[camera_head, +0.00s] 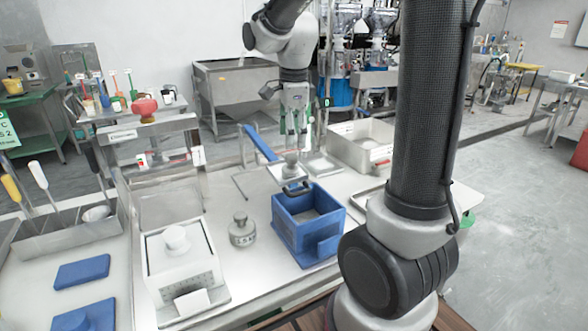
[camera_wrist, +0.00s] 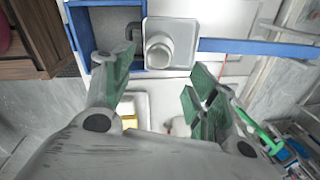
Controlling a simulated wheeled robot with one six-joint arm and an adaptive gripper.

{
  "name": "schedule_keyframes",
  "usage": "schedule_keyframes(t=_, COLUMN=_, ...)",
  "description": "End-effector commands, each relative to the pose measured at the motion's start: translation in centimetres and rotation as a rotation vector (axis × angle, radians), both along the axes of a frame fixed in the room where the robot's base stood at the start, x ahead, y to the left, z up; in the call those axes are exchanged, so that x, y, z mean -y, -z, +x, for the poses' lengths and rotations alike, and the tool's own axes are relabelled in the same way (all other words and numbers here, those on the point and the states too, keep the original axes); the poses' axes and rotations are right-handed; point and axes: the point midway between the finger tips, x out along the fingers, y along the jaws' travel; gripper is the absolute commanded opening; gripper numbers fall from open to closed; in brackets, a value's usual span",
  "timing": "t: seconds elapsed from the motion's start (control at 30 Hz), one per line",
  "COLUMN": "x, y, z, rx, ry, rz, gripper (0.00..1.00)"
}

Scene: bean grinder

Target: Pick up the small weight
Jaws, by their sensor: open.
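A small grey weight (camera_head: 291,165) with a knob top stands on a square pale plate (camera_head: 277,172) beside the blue box's back edge. In the wrist view the weight (camera_wrist: 158,50) sits on its plate (camera_wrist: 184,28), seen from above, just beyond my fingertips. My gripper (camera_head: 297,130) points down above the weight, its green-padded fingers apart and empty. In the wrist view the fingers (camera_wrist: 160,78) are spread, with the weight ahead of the gap between them. A larger metal weight (camera_head: 242,232) stands on the table left of the blue box.
An open blue box (camera_head: 295,236) stands in front of the plate, and a blue bar (camera_head: 260,143) extends behind it. A white scale (camera_head: 180,268) with a round piece on top is at left. A metal tray (camera_head: 362,145) lies at back right.

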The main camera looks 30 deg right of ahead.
Motion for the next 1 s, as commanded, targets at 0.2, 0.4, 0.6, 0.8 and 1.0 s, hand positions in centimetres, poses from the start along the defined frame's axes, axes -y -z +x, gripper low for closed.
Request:
schedule_keyframes(t=0.2, x=0.1, y=2.5, z=0.2, rx=-0.004, ry=0.014, rz=0.001, gripper=0.58)
schedule_keyframes(t=0.4, x=0.0, y=5.5, z=0.5, rx=-0.004, ry=0.013, rz=0.001, gripper=0.58)
schedule_keyframes(t=0.6, x=0.1, y=7.5, z=0.8, rx=-0.002, ry=0.012, rz=0.001, gripper=0.58)
schedule_keyframes(t=0.8, x=0.1, y=7.6, z=0.9, rx=-0.001, ry=0.012, rz=0.002, gripper=0.58)
schedule_keyframes(t=1.0, x=0.1, y=7.6, z=0.9, rx=-0.001, ry=0.012, rz=0.002, gripper=0.25)
